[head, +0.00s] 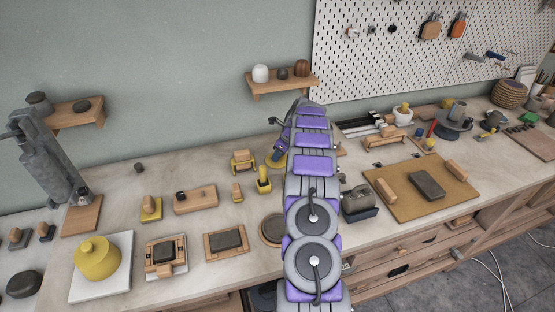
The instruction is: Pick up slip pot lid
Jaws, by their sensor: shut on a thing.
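My arm reaches away from me over the middle of the bench. My gripper (277,154) points down at its far end and is partly hidden by my own arm links. It is shut on a yellow thing (272,163) close to the bench top, of which only an edge shows. I cannot tell for sure whether this is the slip pot lid, or whether it touches the bench. A squat yellow pot (97,260) with a knobbed top stands on a white slab (105,293) at the front left, well away from my gripper.
Small yellow-and-wood tools (243,160) stand just left of my gripper. A dark block on a wooden board (226,243) lies nearer. A grey thing on a dark base (359,202) and a large tan board (400,205) are right of my arm. A wall shelf (283,84) hangs above.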

